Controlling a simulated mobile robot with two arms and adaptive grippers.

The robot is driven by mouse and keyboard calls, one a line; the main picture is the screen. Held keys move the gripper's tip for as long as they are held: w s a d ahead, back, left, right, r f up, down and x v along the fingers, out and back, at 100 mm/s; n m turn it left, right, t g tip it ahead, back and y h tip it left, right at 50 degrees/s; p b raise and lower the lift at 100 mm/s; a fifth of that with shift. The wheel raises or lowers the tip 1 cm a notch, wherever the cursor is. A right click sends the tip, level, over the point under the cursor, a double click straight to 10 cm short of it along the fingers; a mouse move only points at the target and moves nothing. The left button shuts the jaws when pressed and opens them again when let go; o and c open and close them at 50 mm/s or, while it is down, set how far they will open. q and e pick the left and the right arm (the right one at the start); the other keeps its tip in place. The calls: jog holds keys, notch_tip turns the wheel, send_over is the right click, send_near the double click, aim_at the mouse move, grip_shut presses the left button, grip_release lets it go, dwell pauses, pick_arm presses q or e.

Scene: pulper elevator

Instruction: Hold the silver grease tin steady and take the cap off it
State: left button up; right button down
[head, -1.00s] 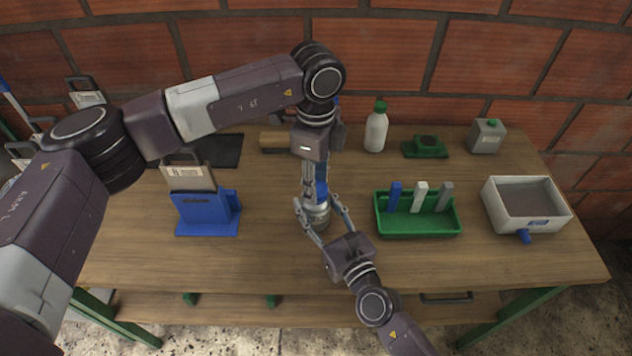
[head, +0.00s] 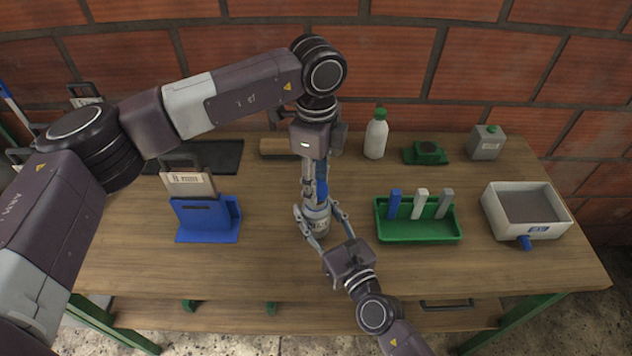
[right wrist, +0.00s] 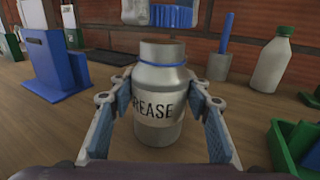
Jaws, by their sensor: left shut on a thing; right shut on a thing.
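The silver grease tin (head: 318,222) stands upright on the bench; in the right wrist view the tin (right wrist: 158,125) shows its label and a bare grey neck above a blue ring. My right gripper (head: 320,228) is shut on the tin's sides, with a finger pad on each side of it (right wrist: 160,110). My left gripper (head: 315,198) points down from above and is shut on the cap, which its fingers mostly hide. In the right wrist view the left gripper's fingers (right wrist: 160,12) are above the neck, with a visible gap between.
A green tray (head: 420,232) with several upright blocks is right of the tin. A blue stand (head: 207,220) is to the left. A white bottle (head: 376,138), a green block (head: 426,153), a grey can (head: 486,143) and a white box (head: 525,230) stand further right. Bare bench lies between.

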pick_arm(q)
jog(key=shift+r, duration=2)
pick_arm(e)
jog(key=shift+r, duration=0.1)
jog(key=c, duration=1)
grip_release()
